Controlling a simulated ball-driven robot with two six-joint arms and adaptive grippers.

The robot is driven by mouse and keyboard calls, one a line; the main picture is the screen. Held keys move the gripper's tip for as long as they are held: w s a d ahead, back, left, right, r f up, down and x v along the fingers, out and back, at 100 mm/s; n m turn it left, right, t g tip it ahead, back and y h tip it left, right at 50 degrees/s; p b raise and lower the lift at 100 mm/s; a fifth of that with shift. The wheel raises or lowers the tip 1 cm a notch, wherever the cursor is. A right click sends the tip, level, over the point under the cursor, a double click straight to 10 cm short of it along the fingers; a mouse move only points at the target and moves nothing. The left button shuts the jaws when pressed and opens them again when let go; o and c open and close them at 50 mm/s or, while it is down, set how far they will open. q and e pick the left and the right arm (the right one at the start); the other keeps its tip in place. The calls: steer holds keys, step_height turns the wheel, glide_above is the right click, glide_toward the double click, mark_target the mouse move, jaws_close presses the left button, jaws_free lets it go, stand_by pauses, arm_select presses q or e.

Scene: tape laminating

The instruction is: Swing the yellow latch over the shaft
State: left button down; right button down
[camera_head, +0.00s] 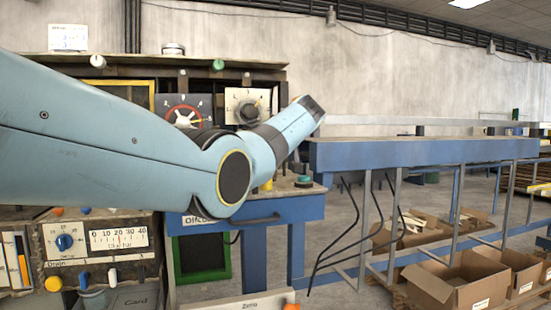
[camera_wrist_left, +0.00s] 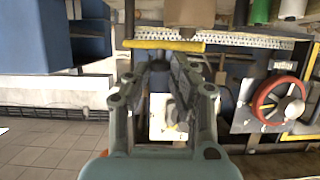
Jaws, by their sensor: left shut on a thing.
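The yellow latch (camera_wrist_left: 163,45) shows in the left wrist view as a long yellow bar lying across the picture, just beyond my fingertips. My left gripper (camera_wrist_left: 165,64) has its fingers close together at the bar and is shut on it; the exact contact is hard to see. In the head view my left arm crosses from the left and hides the gripper and most of the latch area. I cannot make out the shaft clearly; a brown roll (camera_wrist_left: 190,12) sits just past the bar. My right gripper is in neither view.
The machine's red-ringed dial (camera_head: 184,114) and white dial (camera_head: 247,106) stand behind my arm. A gauge panel (camera_head: 118,239) is at lower left. A blue bench (camera_head: 420,152) with cardboard boxes (camera_head: 460,283) below stands right. Open floor lies between machine and bench.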

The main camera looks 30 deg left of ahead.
arm_select(q)
steer(key=shift+d+r, duration=0.1)
steer(key=shift+r, duration=0.05)
stand_by(0.3)
steer(key=c, duration=1.4)
jaws_free()
steer(key=shift+w, duration=0.1)
steer(key=shift+o, duration=1.1)
steer(key=shift+w+f, duration=0.15)
steer(key=shift+f, duration=0.05)
steer(key=v, duration=1.2)
steer(key=shift+d, duration=0.15)
